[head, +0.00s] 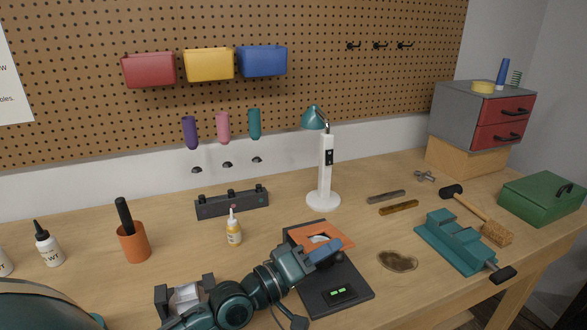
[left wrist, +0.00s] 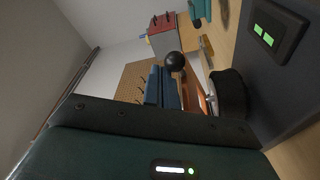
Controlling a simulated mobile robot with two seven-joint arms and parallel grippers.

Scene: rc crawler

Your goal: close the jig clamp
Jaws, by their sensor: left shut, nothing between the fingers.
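The jig (head: 350,297) is a dark base with a green-lit display, on the bench in front of the lamp. An orange plate (head: 337,234) lies at its far end; part of it also shows in the left wrist view (left wrist: 194,86). My left gripper (head: 325,251) is over the jig beside the plate, its blue fingers (left wrist: 163,90) together and empty. A black ball knob (left wrist: 174,61) shows just past the fingertips; I cannot tell whether they touch. A dark round part (left wrist: 231,92) stands beside the plate. The clamp's position is mostly hidden by my gripper. My right gripper is out of view.
An orange cup (head: 133,243) stands to the left. Bench around the stain is fairly clear.

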